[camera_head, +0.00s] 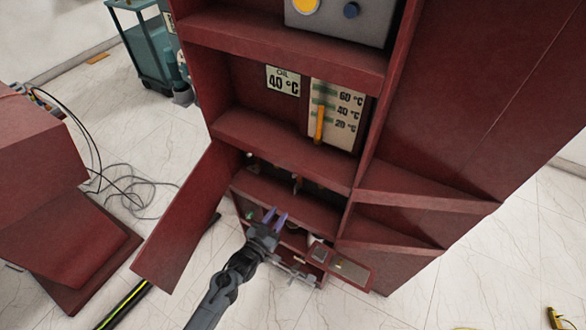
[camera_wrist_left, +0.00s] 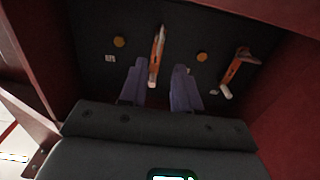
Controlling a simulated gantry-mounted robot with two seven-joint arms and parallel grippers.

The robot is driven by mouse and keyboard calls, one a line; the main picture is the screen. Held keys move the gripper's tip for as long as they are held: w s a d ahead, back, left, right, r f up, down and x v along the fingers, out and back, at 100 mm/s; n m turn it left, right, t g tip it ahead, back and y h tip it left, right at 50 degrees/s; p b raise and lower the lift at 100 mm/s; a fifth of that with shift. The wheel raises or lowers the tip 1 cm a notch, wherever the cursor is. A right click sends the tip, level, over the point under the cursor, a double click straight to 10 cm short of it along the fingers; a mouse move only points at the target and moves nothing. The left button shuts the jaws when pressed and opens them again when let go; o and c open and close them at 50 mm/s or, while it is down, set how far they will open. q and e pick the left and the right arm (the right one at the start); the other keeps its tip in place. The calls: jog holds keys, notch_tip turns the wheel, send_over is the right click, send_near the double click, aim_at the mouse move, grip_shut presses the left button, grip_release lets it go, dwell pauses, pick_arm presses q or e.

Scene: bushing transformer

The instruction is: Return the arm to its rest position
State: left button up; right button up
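My left gripper (camera_head: 275,218) is in front of the lower compartment of the red cabinet (camera_head: 290,150). Its two purple fingers are apart with nothing between them in the head view. In the left wrist view the open fingers (camera_wrist_left: 160,88) point into a dark compartment. An orange-and-white lever-like part (camera_wrist_left: 157,55) shows beyond and between the fingers, and a similar one (camera_wrist_left: 238,68) is to the right. I cannot tell how far they are from the fingertips. My right gripper is not in view.
A red door (camera_head: 185,220) stands open left of the arm. A small red flap with a panel (camera_head: 340,267) sticks out at lower right. Above are a thermometer panel (camera_head: 335,115) and a grey box (camera_head: 340,20). Cables (camera_head: 120,185) lie on the floor at left.

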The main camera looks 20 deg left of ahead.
pick_arm(q)
jog(key=s+f+g, duration=0.2)
jog(key=s+f, duration=0.2)
jog(key=s, duration=0.5)
jog(key=s+r+g+y, duration=0.1)
jog(key=s+r+g, duration=0.5)
jog(key=s, duration=0.5)
jog(key=s+r+g+y, duration=0.2)
jog(key=s+r+g, duration=0.4)
jog(key=s, duration=0.4)
notch_tip(320, 180, up, 36)
jog(key=f+p, duration=0.1)
jog(key=p, duration=3.5)
notch_tip(320, 180, down, 50)
jog(key=b, duration=5.1)
jog(key=shift+s+f, duration=0.15)
jog(key=shift+f, duration=0.05)
